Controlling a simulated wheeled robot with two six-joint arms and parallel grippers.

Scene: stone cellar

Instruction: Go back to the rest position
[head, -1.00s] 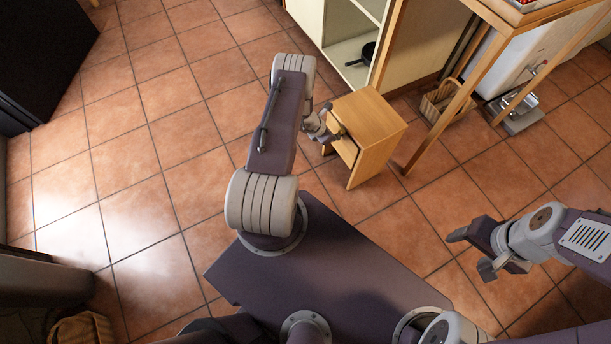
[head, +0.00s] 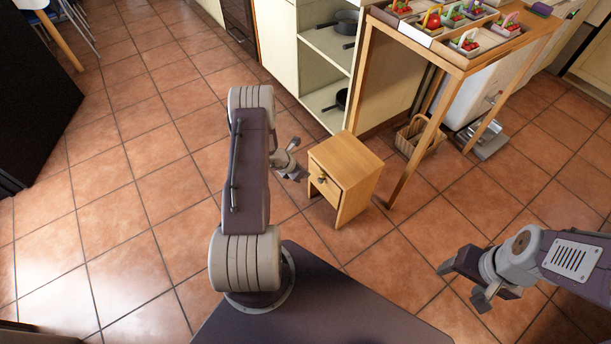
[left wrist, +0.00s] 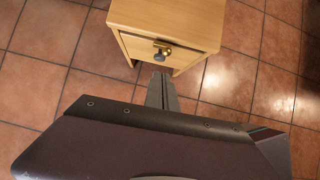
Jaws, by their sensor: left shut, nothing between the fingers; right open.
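My left gripper (head: 291,148) is in the middle of the head view, just left of a small wooden cabinet and apart from it. Its arm link hides part of it. In the left wrist view its fingers (left wrist: 158,80) are together with nothing between them, below the drawer knob and clear of it. My right gripper (head: 462,281) is at the lower right of the head view, open and empty above the floor.
A tall wooden table (head: 455,60) with baskets of produce stands at the back right. A wicker basket (head: 418,137) and a metal appliance (head: 487,137) are beneath it. Open shelves (head: 325,98) hold pans. A black block (head: 38,95) is at left. Tiled floor is clear between.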

